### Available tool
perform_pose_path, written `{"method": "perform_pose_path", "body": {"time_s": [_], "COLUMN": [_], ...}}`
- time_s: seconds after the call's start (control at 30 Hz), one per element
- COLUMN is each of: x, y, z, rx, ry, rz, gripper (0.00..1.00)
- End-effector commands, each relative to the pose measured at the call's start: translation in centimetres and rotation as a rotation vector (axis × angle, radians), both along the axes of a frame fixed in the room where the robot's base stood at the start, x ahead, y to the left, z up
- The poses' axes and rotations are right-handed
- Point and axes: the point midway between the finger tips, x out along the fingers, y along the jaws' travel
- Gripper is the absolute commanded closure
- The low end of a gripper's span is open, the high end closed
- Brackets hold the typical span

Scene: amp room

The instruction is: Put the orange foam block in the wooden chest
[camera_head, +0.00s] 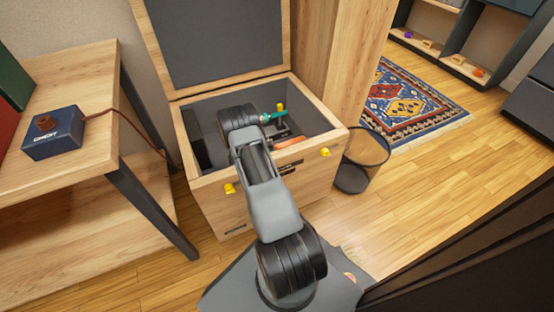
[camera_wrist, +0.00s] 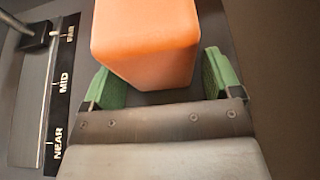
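The wooden chest (camera_head: 262,196) stands with its lid up, and its grey interior shows in the head view. My arm reaches over the front rim into it. The orange foam block (camera_head: 289,143) is inside the chest, partly hidden by my arm. In the wrist view the orange foam block (camera_wrist: 148,45) lies between and beyond the green fingertips of my gripper (camera_wrist: 163,80). The fingers are spread, with a narrow dark gap between the block and the right finger. Whether the block touches the chest floor is hard to tell.
A strip marked NEAR, MID and FAR (camera_wrist: 62,85) lies left of the gripper. A wooden shelf (camera_head: 75,190) with a dark blue box (camera_head: 53,135) stands left of the chest. A mesh bin (camera_head: 364,160) stands right. Floor is open farther right.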

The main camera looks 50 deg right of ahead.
Motion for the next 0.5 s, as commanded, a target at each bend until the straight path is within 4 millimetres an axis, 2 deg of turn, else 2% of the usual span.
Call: {"method": "perform_pose_path", "body": {"time_s": [0.33, 0.5], "x": [0.0, 0.9], "y": [0.0, 2.0], "z": [0.5, 1.5], "rx": [0.0, -0.001], "ry": [0.0, 0.001], "rz": [0.0, 0.004], "gripper": [0.11, 0.11]}}
